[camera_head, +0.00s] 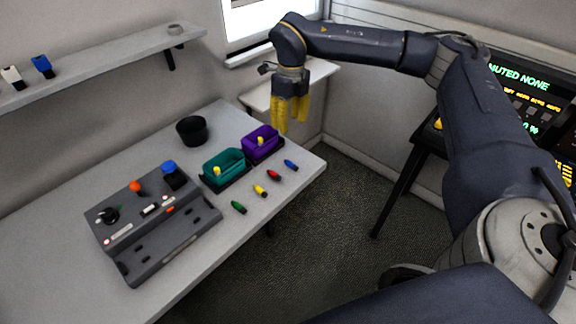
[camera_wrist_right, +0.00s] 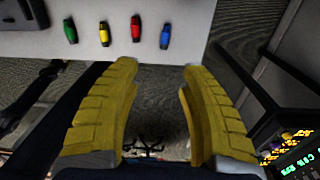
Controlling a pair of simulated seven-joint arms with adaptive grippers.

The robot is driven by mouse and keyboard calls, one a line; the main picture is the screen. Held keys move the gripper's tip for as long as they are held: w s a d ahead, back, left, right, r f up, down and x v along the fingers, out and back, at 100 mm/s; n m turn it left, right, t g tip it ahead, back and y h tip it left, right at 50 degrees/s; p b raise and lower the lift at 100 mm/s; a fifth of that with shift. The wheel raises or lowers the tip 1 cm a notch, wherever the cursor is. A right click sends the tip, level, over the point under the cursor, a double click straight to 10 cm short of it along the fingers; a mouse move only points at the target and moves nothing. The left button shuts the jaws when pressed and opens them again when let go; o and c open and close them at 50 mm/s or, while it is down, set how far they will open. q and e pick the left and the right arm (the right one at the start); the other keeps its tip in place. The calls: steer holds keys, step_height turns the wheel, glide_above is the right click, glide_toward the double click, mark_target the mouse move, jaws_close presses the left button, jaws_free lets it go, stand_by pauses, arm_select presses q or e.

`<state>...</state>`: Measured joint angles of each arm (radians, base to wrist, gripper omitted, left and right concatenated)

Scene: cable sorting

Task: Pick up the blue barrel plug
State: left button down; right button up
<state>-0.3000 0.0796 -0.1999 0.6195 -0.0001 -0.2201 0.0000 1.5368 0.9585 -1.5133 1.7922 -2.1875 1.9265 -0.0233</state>
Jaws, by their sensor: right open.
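The blue barrel plug (camera_head: 291,165) lies on the table near its right end, last in a row with the red (camera_head: 273,175), yellow (camera_head: 260,190) and green (camera_head: 238,207) plugs. In the right wrist view the blue plug (camera_wrist_right: 165,36) lies near the table edge, beyond the fingertips. My left gripper is in neither view.
A teal bin (camera_head: 224,180) and a purple bin (camera_head: 250,155) stand behind the plugs. A black bowl (camera_head: 191,129) and a dark grey panel (camera_head: 135,260) are farther left on the table (camera_head: 60,275). A wall shelf (camera_head: 100,65) is at upper left. Floor lies right of the table.

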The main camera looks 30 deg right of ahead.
mark_target(291, 163)
steer(key=f, duration=1.8)
steer(key=shift+s+d, duration=0.1)
steer(key=shift+d, duration=0.3)
steer(key=shift+c, duration=0.4)
jaws_close()
